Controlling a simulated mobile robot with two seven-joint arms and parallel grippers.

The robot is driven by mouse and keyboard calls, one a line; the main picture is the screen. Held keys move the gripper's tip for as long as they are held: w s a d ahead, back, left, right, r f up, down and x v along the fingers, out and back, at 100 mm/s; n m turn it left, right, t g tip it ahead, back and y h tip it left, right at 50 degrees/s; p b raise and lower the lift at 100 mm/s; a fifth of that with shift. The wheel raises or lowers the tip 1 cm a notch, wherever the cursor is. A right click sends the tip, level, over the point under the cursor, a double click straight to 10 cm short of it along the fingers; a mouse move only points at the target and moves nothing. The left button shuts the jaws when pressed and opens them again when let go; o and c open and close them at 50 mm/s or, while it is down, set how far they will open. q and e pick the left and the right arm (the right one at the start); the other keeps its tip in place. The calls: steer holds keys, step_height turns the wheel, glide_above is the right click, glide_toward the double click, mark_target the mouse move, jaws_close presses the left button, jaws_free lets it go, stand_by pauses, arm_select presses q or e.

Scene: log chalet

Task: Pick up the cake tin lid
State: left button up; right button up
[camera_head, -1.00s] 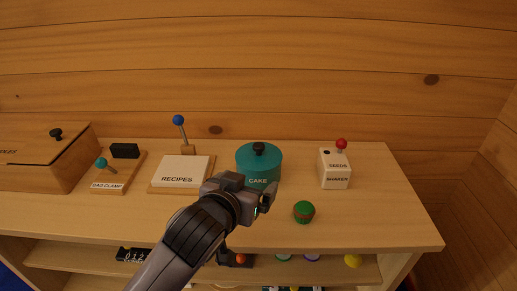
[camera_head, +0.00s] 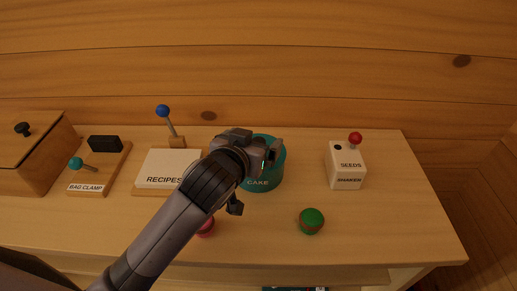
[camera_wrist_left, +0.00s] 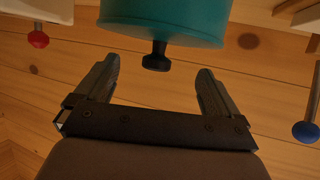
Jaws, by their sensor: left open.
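The teal cake tin (camera_head: 262,184) stands on the cabinet top, labelled CAKE. Its lid (camera_head: 281,156) is on it and is partly hidden behind my left gripper (camera_head: 268,153) in the head view. In the left wrist view, which shows the scene upside down, the lid (camera_wrist_left: 165,33) is at the top and its black knob (camera_wrist_left: 156,57) points down the picture. My left gripper (camera_wrist_left: 154,82) is open and empty. The knob lies in line with the gap between its fingers, with no contact visible. My right gripper is not in view.
A RECIPES board (camera_head: 164,168) with a blue-knobbed lever is left of the tin, beside a BAG CLAMP board (camera_head: 86,188) and a wooden box (camera_head: 30,150). A seeds shaker (camera_head: 347,166) and a green round object (camera_head: 311,221) are to the right. A log wall is behind.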

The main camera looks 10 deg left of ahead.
mark_target(262, 138)
arm_select(q)
steer(key=shift+d+x, duration=0.15)
steer(key=shift+x, duration=0.95)
steer(key=shift+d+x, duration=0.1)
steer(key=shift+x, duration=1.05)
steer(key=shift+s+f, duration=0.1)
steer(key=shift+f, duration=0.1)
